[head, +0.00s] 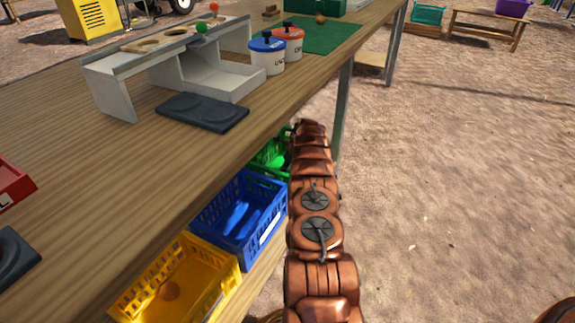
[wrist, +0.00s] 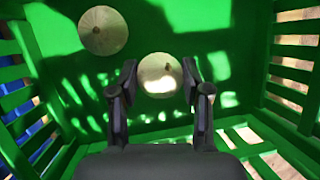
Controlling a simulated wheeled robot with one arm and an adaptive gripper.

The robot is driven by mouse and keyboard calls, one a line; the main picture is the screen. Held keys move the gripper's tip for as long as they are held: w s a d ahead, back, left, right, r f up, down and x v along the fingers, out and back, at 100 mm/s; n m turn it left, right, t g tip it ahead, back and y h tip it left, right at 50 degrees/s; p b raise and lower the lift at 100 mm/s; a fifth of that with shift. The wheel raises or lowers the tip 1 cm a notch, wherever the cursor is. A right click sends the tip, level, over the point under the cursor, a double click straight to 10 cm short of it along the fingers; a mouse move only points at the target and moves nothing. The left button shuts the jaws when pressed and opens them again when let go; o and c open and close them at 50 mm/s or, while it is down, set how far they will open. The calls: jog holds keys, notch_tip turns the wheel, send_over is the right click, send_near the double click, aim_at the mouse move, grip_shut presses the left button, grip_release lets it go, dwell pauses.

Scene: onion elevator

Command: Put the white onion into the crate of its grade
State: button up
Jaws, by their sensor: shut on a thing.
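In the wrist view the green crate (wrist: 240,40) fills the picture, with its slatted walls at the sides. My gripper (wrist: 158,76) points down into it. Its two fingers are shut on a pale, white onion (wrist: 157,83), inside or just above the crate; the exact height I cannot tell. A second pale onion (wrist: 103,30) lies on the crate floor, apart from the fingers at upper left. In the head view the green crate (head: 268,155) is partly hidden by the table and my arm, and my gripper is hidden.
The table edge overhangs beside my arm. A grey stand (head: 105,90) and two lidded pots are on top. Open ground lies right.

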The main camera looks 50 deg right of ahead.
jog(key=o, duration=1.3)
jog(key=shift+c, duration=0.2)
jog(key=shift+r, duration=0.8)
jog(key=p+v, duration=0.2)
jog(key=v, duration=0.5)
jog(key=shift+s, duration=0.15)
